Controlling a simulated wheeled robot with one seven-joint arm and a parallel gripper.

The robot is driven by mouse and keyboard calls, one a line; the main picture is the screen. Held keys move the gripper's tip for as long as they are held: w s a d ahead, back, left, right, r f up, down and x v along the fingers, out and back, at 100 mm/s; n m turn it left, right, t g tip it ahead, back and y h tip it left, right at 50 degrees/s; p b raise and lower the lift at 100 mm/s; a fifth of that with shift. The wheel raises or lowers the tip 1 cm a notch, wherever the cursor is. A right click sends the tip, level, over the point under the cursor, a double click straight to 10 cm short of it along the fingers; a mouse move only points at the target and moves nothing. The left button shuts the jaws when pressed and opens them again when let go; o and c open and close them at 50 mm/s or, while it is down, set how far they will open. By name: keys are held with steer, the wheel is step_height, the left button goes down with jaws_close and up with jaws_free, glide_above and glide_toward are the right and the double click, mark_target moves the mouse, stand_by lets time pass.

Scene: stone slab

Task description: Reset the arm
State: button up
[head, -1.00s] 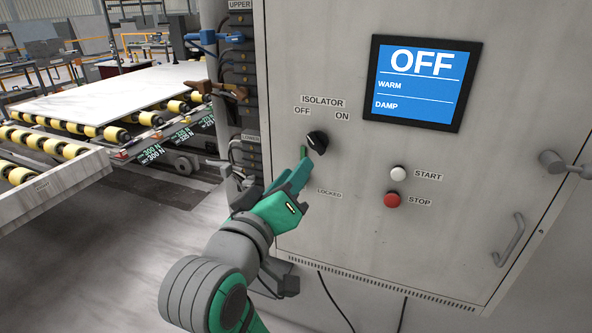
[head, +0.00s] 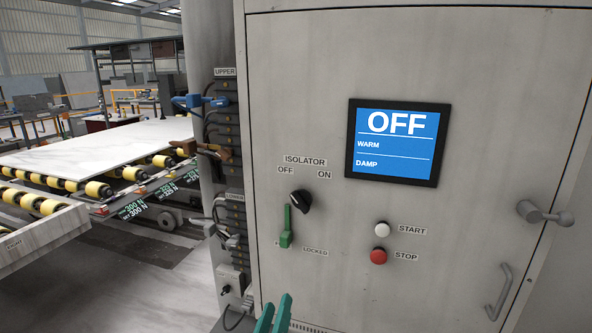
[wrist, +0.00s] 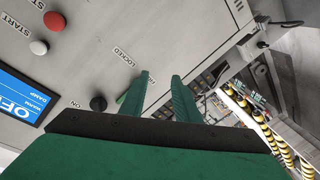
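My gripper (head: 274,314) shows only as two green fingertips at the bottom edge of the head view, below the cabinet's controls. In the wrist view its two fingers (wrist: 162,88) stand apart with nothing held between them. The fingers are clear of the green lever (head: 286,228), which stands roughly upright below the black isolator knob (head: 301,201). The knob's pale mark points up-left toward OFF. The rest of my arm is out of the head view.
The grey cabinet (head: 330,270) fills the right side, with a screen (head: 395,141) reading OFF, WARM, DAMP. A white start button (head: 382,229), red stop button (head: 378,256) and door handle (head: 499,292) stick out. A roller conveyor (head: 100,188) carrying a slab (head: 95,143) stands left.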

steer(key=s+f+m+g+y, duration=0.1)
steer(key=s+f, duration=0.6)
steer(key=f, duration=0.3)
steer(key=s+f+y, duration=0.2)
steer(key=s+f, duration=0.4)
steer(key=f, duration=0.4)
steer(key=s+d+f+m, duration=0.2)
steer(key=s, duration=1)
steer(key=s+d+f+m, duration=0.2)
steer(key=s+f, duration=0.1)
steer(key=s, duration=0.9)
steer(key=shift+s+f+m+g, duration=0.25)
steer(key=shift+s+m+g, duration=0.05)
steer(key=shift+m, duration=0.1)
steer(key=shift+d, duration=0.1)
